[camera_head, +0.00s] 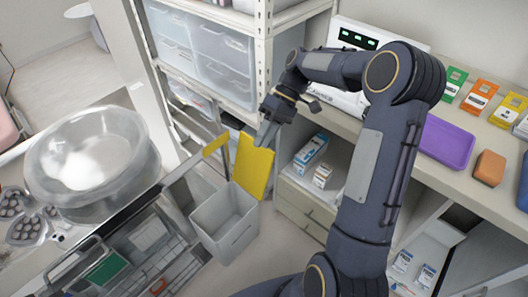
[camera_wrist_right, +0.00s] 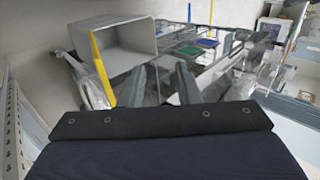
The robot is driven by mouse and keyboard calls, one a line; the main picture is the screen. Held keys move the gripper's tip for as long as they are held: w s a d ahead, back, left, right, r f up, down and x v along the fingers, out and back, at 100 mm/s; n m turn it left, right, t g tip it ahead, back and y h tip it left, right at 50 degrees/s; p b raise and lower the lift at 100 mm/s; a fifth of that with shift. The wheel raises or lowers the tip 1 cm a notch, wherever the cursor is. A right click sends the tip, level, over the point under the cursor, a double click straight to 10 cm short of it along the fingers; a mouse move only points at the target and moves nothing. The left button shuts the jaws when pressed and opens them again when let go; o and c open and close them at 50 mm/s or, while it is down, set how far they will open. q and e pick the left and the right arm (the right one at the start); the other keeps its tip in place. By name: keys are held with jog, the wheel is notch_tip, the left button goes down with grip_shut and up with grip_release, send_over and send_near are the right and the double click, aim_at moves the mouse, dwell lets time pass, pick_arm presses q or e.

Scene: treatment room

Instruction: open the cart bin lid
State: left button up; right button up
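The cart bin (camera_head: 226,226) is a grey box hung on the side of the cart (camera_head: 100,240). Its yellow lid (camera_head: 253,168) stands steeply raised at the bin's far side, and the bin's mouth is uncovered. In the right wrist view the bin (camera_wrist_right: 128,45) shows its open inside, and the lid (camera_wrist_right: 101,67) appears edge-on as a thin yellow strip. My right gripper (camera_head: 268,134) is by the lid's top edge. In the wrist view its two fingers (camera_wrist_right: 161,85) are apart with nothing between them, and the lid is outside them. Contact with the lid cannot be told. My left gripper is not in view.
A shelf rack with clear drawers (camera_head: 225,75) stands behind the lid. A counter (camera_head: 475,185) with a purple tray (camera_head: 447,142) and small boxes is at right. A large clear bowl (camera_head: 92,165) sits at left. Some floor is clear beside the bin.

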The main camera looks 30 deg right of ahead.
jog(key=s+a+r, duration=0.3)
jog(key=s+a, duration=0.1)
jog(key=s, duration=0.3)
jog(key=shift+s+a+r, duration=0.2)
jog(key=shift+a+r, duration=0.05)
jog(key=shift+r, duration=0.05)
jog(key=s+r+m+t+h+p, duration=0.2)
jog(key=s+r+m+t+p, duration=0.1)
jog(key=s, duration=0.4)
jog(key=s+a+r+m+t+h+p, duration=0.1)
jog(key=s+r+m+t+h+p, duration=0.1)
jog(key=s+t, duration=0.3)
jog(key=shift+s+a+r+m+t+p, duration=0.25)
jog(key=shift+s+r+m+t+p, duration=0.15)
jog(key=shift+s+r+p, duration=0.3)
